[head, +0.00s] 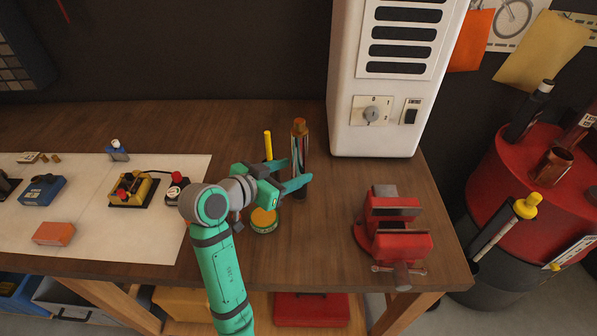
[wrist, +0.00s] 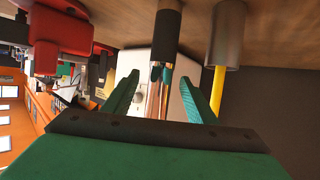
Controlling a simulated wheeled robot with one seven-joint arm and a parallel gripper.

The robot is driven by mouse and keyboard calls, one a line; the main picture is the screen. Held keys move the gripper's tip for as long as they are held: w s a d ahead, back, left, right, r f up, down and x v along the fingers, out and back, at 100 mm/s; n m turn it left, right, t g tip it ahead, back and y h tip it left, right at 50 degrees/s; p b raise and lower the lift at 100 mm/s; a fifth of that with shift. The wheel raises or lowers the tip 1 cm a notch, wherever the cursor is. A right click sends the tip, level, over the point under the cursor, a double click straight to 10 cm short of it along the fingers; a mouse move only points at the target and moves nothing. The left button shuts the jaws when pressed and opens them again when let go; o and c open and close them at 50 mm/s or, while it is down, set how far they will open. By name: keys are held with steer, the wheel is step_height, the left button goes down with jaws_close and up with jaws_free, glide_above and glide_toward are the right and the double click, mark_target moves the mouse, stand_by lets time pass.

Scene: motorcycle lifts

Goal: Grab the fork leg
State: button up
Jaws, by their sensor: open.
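The fork leg (head: 299,140) stands upright on the wooden workbench, a slim shiny tube with a copper-coloured top and a dark lower end. In the wrist view, which is upside down, the fork leg (wrist: 164,72) lies between my two green fingers, a little closer to the right one. My gripper (head: 298,172) is open at the leg, with its fingers pointing right; it also shows in the wrist view (wrist: 160,85). I see no finger closed on the tube. Its lower part is partly hidden by a finger in the head view.
A yellow rod (head: 268,145) stands close left of the leg; in the wrist view it rises from a grey cup (wrist: 227,40). A round tin (head: 263,221) sits below my wrist. A red vise (head: 394,225) is right, a white cabinet (head: 385,120) behind. Bench between leg and vise is clear.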

steer(key=shift+w+d+f, duration=0.25)
steer(key=shift+w+d, duration=0.05)
steer(key=shift+d, duration=0.2)
steer(key=shift+w+d+f, duration=0.2)
steer(key=shift+w+d, duration=0.05)
steer(key=shift+d, duration=0.2)
steer(key=x, duration=0.5)
steer(key=shift+w+a, duration=0.25)
steer(key=shift+w, duration=0.1)
steer(key=shift+c, duration=0.3)
steer(key=shift+w, duration=0.15)
jaws_close()
steer(key=shift+s+a, duration=0.15)
steer(key=shift+s, duration=0.05)
steer(key=shift+d+f, duration=0.1)
steer(key=shift+d, duration=0.1)
